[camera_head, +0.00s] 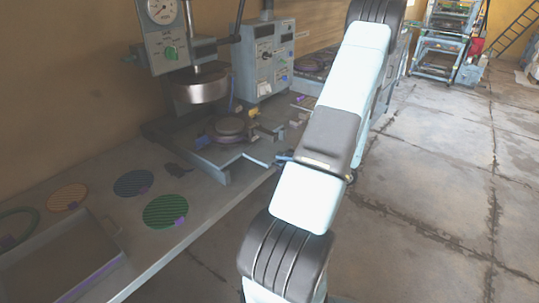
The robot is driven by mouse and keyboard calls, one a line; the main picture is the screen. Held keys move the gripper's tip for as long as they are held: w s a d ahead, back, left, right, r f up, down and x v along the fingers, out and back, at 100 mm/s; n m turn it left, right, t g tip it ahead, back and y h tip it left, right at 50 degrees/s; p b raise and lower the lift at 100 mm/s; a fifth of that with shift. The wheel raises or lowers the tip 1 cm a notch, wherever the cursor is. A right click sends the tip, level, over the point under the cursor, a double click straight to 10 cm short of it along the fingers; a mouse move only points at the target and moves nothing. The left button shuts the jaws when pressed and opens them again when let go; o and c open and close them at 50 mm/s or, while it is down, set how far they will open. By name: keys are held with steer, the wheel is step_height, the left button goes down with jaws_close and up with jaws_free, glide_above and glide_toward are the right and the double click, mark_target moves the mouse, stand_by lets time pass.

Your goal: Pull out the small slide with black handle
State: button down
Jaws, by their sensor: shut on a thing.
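The plate press has a round metal head (200,88) above a round plate (229,127) on its base. The small slide (260,159) sticks out at the right front of the press base, as a pale flat piece, toward my arm. The tip of my gripper (284,157) shows only as a small dark piece at the slide's outer end, beside my pale arm. It is shut at the slide's handle. The black handle itself is mostly hidden by the gripper and arm, so its exact grip cannot be seen.
Green (165,211), blue (133,183) and orange (67,197) ribbed discs lie on the grey bench (200,215), left of the press. A shallow tray (110,243) is at front left. A control box (263,60) stands behind. Open concrete floor lies right.

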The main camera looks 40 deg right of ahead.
steer(key=shift+s+d+f, duration=0.1)
steer(key=shift+s+f, duration=0.05)
steer(key=shift+s, duration=0.5)
steer(key=shift+s+d+f, duration=0.1)
steer(key=shift+s, duration=0.5)
steer(key=shift+a, duration=0.1)
steer(key=c, duration=1.2)
jaws_free()
steer(key=shift+w, duration=0.1)
steer(key=shift+o, duration=0.2)
steer(key=shift+r, duration=0.1)
steer(key=v, duration=1.4)
steer(key=shift+w, duration=0.15)
